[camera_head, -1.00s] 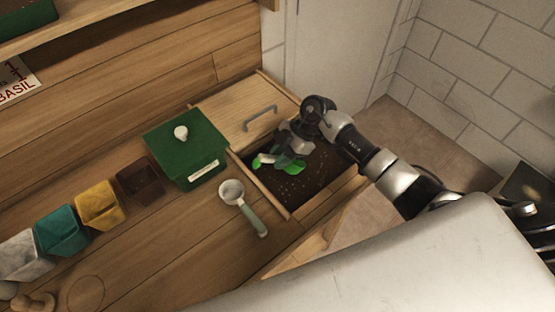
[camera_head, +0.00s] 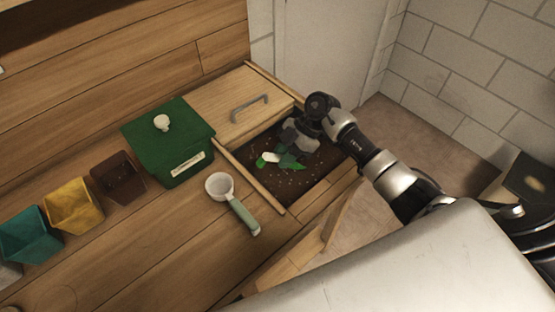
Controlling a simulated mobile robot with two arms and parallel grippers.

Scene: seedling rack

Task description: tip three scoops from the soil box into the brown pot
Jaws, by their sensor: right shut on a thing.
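The soil box (camera_head: 250,178) is a wooden compartment of dark soil (camera_head: 312,182) with pale specks, set into the bench at the centre right. My right gripper (camera_head: 291,146) is over the soil, shut on a green scoop (camera_head: 290,163) that has a small white part at its left. The scoop is low, at or just above the soil; its bowl is partly hidden, so I cannot tell whether it holds soil. The brown pot (camera_head: 118,178) stands upright on the bench at the left, between a yellow pot and a green lidded box. My left gripper is not in view.
The green lidded box (camera_head: 168,143) stands between the brown pot and the soil box. A white-bowled strainer-like tool (camera_head: 233,203) with a green handle lies in front. Yellow (camera_head: 71,205) and teal (camera_head: 30,236) pots stand left. A wooden lid (camera_head: 240,103) with a handle adjoins the soil.

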